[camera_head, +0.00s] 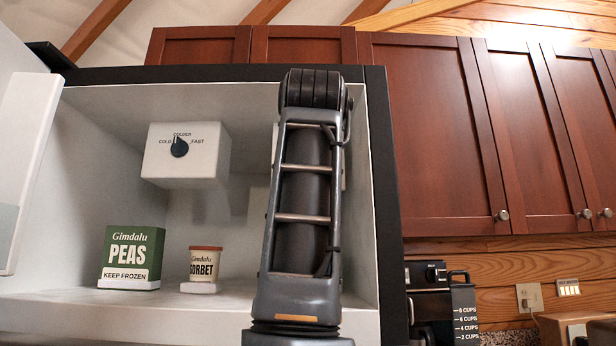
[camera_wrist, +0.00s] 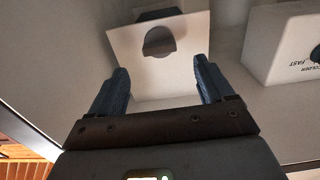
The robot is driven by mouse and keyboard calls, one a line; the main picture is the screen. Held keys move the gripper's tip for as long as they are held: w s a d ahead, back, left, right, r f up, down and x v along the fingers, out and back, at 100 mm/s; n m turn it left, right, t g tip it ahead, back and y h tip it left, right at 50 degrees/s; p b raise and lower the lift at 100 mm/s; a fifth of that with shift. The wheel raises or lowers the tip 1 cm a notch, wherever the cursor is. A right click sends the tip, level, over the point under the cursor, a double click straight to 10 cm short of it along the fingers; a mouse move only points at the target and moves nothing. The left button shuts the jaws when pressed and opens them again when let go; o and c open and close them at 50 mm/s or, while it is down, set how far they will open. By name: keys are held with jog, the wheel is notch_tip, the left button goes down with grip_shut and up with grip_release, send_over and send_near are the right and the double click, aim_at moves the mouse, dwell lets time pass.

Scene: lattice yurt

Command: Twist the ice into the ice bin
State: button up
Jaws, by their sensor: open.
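My gripper (camera_wrist: 160,68) is open in the wrist view, with its two blue-grey fingers apart and nothing between their tips. Just beyond them is a white box (camera_wrist: 126,40) with a dark round knob (camera_wrist: 159,42) on its face. The knob lies roughly centred between the fingertips and appears apart from them. In the head view my arm hides most of this box and its knob. My gripper is also hidden there. No ice and no ice bin can be made out in either view.
The open freezer holds a temperature dial box (camera_head: 188,167), also in the wrist view (camera_wrist: 285,42) at right. A green peas box (camera_head: 131,255) and a sorbet tub (camera_head: 204,266) stand on its floor. The open door (camera_head: 30,160) is at left; red-brown cabinets (camera_head: 440,130) are at right.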

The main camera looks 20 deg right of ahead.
jog(key=p+x, duration=0.1)
jog(key=x, duration=0.6)
jog(key=shift+w+d, duration=0.15)
jog(key=shift+w, duration=0.1)
jog(key=c, duration=1)
